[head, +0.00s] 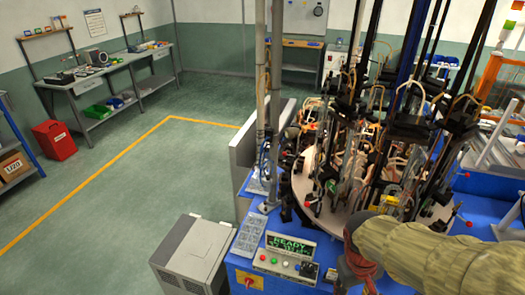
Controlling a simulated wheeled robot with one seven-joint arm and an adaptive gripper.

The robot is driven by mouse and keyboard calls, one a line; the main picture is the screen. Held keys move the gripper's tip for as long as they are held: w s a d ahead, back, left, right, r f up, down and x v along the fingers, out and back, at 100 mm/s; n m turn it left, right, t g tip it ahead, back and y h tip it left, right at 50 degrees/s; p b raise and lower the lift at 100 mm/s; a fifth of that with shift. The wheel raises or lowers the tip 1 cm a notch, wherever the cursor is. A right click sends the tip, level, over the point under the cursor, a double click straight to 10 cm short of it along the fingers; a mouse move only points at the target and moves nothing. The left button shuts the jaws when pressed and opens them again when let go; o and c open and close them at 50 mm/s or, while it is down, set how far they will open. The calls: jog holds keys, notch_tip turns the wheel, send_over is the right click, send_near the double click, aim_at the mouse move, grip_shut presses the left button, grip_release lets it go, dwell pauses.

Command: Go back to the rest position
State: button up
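My arm (430,252) comes in from the lower right in a beige padded sleeve. It reaches over the front right of the blue sealing machine (228,262). A dark red wrapped part (358,262) hangs at its end, close to the control panel. The fingers of my gripper cannot be made out there, and I see nothing clearly held. The round carousel table (318,205) behind the arm carries many glass pieces, tubes and black clamps.
The control panel (272,262) has a green READY display and coloured buttons. A grey cabinet (192,255) stands left of the machine. Tall posts crowd the carousel. The green floor (130,190) at left is open, with a yellow line. A red bin (54,140) and workbench (105,70) stand farther back.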

jog(key=s+a+r+m+t+y+b, duration=0.1)
jog(key=s+a+r+t+b, duration=0.2)
jog(key=b, duration=0.7)
jog(key=s+a+t, duration=0.1)
jog(key=t, duration=0.1)
jog(key=shift+r+m+t+y+b, duration=0.3)
jog(key=shift+m+b, duration=0.1)
jog(key=shift+a, duration=0.1)
